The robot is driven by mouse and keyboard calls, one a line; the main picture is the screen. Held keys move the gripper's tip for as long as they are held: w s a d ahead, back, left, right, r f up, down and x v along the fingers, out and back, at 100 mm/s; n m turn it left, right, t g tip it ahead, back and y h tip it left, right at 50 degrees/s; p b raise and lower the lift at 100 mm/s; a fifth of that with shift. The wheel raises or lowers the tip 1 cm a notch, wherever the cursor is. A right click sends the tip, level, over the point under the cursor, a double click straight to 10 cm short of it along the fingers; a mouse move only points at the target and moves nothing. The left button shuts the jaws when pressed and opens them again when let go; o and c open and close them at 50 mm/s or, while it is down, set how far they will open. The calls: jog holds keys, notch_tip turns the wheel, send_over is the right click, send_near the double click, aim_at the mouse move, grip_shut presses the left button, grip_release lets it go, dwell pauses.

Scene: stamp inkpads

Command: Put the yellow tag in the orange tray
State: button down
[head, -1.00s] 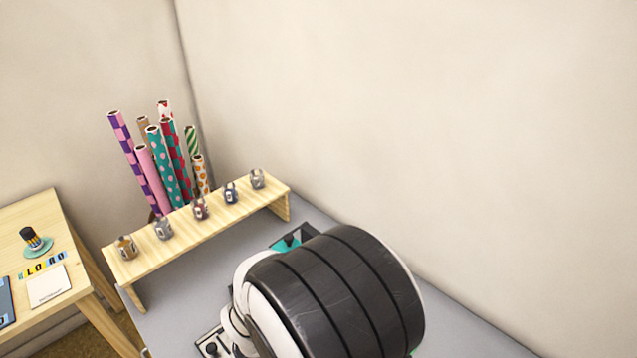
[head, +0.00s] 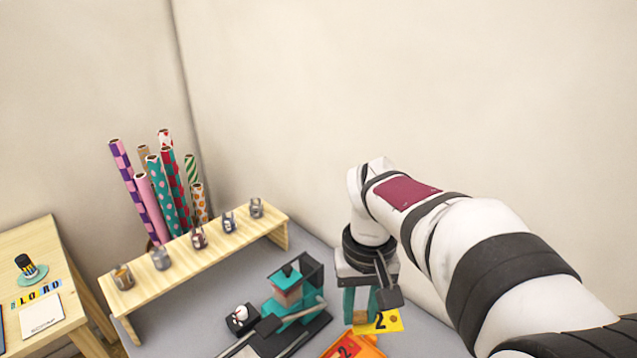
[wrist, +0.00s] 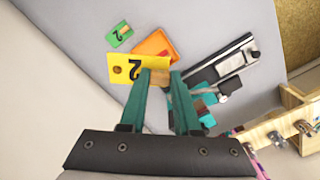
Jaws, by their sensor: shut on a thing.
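My gripper (head: 361,314) has teal fingers and points down; it also shows in the wrist view (wrist: 160,77). It is shut on the yellow tag (head: 384,321), by a tan part between the fingers. The tag is marked with a black 2 and sticks out left of the fingers in the wrist view (wrist: 123,68). The orange tray (wrist: 152,38) lies just beyond the tag there, partly covered by it. In the head view the tray (head: 372,343) is below the gripper, cut by the bottom edge. A red-orange piece marked 2 (head: 348,348) shows at the tray.
A teal and black stamp press (head: 290,290) with long levers stands left of the gripper. A green tag (wrist: 120,36) lies beside the tray. A wooden shelf (head: 180,255) with several small jars stands behind. Bare grey tabletop (wrist: 215,25) shows beyond the tray.

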aim_at(386, 321)
jog(key=shift+m, duration=0.3)
jog(key=d+r, duration=0.1)
jog(key=r, duration=0.1)
jog(key=d+r, duration=0.1)
jog(key=d, duration=0.1)
jog(key=shift+w+d+r, duration=0.1)
jog(key=shift+d+r, duration=0.1)
jog(key=shift+r, duration=0.2)
jog(key=shift+d+f, duration=0.45)
jog(key=shift+d, duration=0.1)
jog(key=s+d+f+n, duration=0.2)
jog(key=d+f+n, duration=0.15)
jog(key=f, duration=0.35)
jog(key=s+d+f+n, duration=0.2)
jog(key=d+f+n, duration=0.1)
jog(key=f+n, duration=0.3)
jog(key=shift+m, duration=0.35)
jog(key=w+a+f, duration=0.1)
jog(key=a+f, duration=0.2)
jog(key=w+a+f, duration=0.2)
jog(key=a+f, duration=0.1)
jog(key=w+a+f, duration=0.2)
jog(key=a+f, duration=0.1)
jog(key=a, duration=0.1)
notch_tip(386, 321, down, 4)
jog(key=shift+w+a+f, duration=0.1)
jog(key=shift+a, duration=0.05)
jog(key=c, duration=0.6)
grip_release()
